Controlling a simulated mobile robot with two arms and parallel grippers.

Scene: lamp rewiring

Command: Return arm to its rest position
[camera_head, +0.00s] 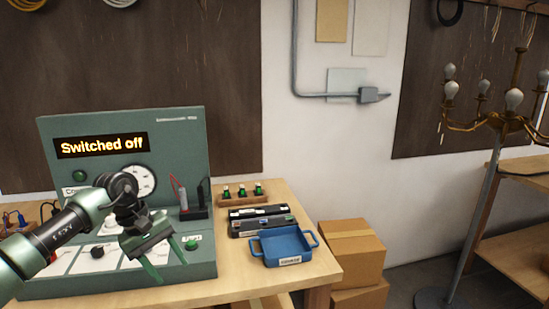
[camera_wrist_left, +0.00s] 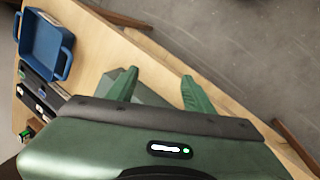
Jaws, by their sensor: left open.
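My left gripper (camera_head: 166,262) is open and empty in the head view. It hangs in front of the green test panel (camera_head: 110,185), above the panel's lower deck, with its fingers pointing down. The panel's display (camera_head: 101,145) reads "Switched off". In the left wrist view my left gripper (camera_wrist_left: 158,88) shows two green fingers spread apart, with nothing between them but the table's edge area and floor beyond. My right gripper does not show in either view.
A blue tray (camera_head: 285,262) with handles sits on the wooden table (camera_head: 215,291). Black boxes (camera_head: 259,226) and a rack of small green-topped pieces (camera_head: 242,199) stand behind it. Cardboard boxes (camera_head: 352,272) stand on the floor. A brass lamp (camera_head: 515,75) stands at right.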

